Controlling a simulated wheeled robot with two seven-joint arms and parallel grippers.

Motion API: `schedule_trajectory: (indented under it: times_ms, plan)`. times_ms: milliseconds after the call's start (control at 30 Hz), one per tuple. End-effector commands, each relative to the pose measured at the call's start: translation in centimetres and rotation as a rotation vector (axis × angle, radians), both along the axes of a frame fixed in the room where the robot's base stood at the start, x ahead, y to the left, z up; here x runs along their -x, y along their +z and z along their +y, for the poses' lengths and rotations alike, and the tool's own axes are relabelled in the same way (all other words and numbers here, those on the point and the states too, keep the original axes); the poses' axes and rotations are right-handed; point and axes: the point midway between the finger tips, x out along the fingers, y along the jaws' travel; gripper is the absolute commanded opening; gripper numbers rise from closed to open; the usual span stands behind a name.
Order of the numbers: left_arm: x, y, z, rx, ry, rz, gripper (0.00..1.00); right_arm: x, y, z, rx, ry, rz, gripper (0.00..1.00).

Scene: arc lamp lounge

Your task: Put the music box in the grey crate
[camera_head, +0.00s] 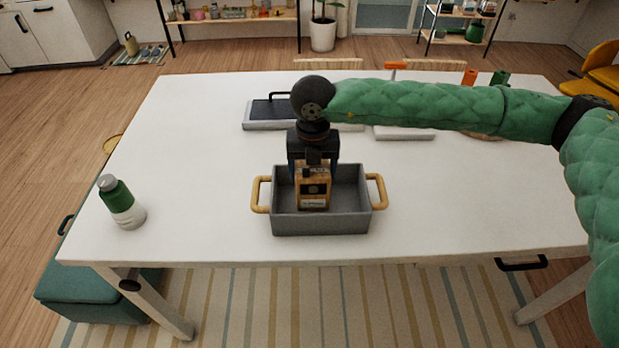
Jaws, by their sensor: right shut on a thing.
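The grey crate (285,222) with two yellow handles stands on the white table near its front edge. My right gripper (313,166) points down over the crate and is shut on the wooden music box (313,190). The music box is upright, with a dark panel on its front, and shows within the crate's outline. I cannot tell whether it touches the crate floor. The fingertips are partly hidden against the box. My left gripper is not in view.
A green and white bottle (121,203) stands at the table's left. A dark-topped tray (268,112) lies behind the crate, partly hidden by my right arm. White table surface (470,205) is clear right of the crate.

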Motion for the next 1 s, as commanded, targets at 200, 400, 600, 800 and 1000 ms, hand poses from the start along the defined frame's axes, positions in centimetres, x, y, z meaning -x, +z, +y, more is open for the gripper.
schedule_trajectory:
  times_ms: [200,400,600,800,1000]
  plan:
    - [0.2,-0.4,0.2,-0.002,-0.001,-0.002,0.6,-0.6,-0.6,0.8,-0.001,0.0,-0.002,0.29]
    - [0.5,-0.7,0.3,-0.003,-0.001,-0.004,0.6,-0.6,-2.6,0.7,0.0,-0.001,0.0,0.29]
    - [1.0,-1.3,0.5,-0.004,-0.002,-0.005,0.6,-0.6,-4.4,0.7,-0.001,-0.001,-0.002,0.29]
    - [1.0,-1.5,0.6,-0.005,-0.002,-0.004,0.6,-0.6,-4.5,0.7,-0.001,-0.001,-0.002,0.29]
    - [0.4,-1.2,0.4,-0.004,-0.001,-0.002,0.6,-0.6,-4.6,0.7,-0.001,-0.001,-0.002,0.29]
